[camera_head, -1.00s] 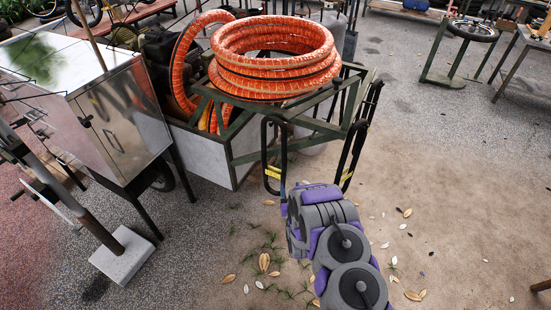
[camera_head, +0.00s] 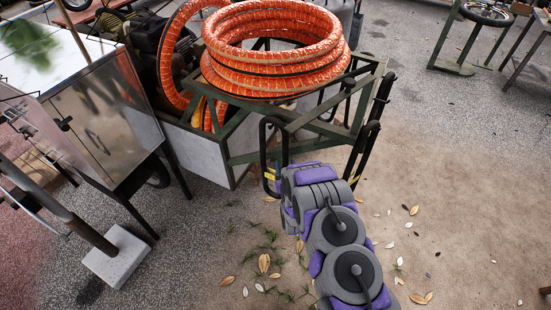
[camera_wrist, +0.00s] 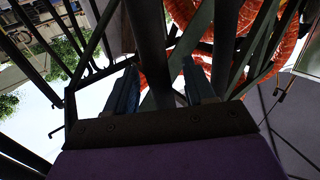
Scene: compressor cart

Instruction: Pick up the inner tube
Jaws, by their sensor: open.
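I cannot pick out an inner tube with certainty in either view. A black bar or loop with a yellow band (camera_head: 267,150) stands at the near left corner of the green cart frame (camera_head: 300,122). A similar dark one (camera_head: 368,140) is at the right corner. I cannot tell whether either is rubber. My gripper (camera_wrist: 160,88) is open in the wrist view, its two fingers apart, with dark bars and green frame members beyond them. I see nothing held. In the head view my arm hides the gripper, close to the cart's near side.
A thick coil of orange hose (camera_head: 270,55) lies on top of the cart; it also shows in the wrist view (camera_wrist: 155,85). A metal cabinet (camera_head: 105,110) stands at left beside a post on a concrete block (camera_head: 117,257). A wheel stand (camera_head: 455,68) is far right. Ground at right is mostly free.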

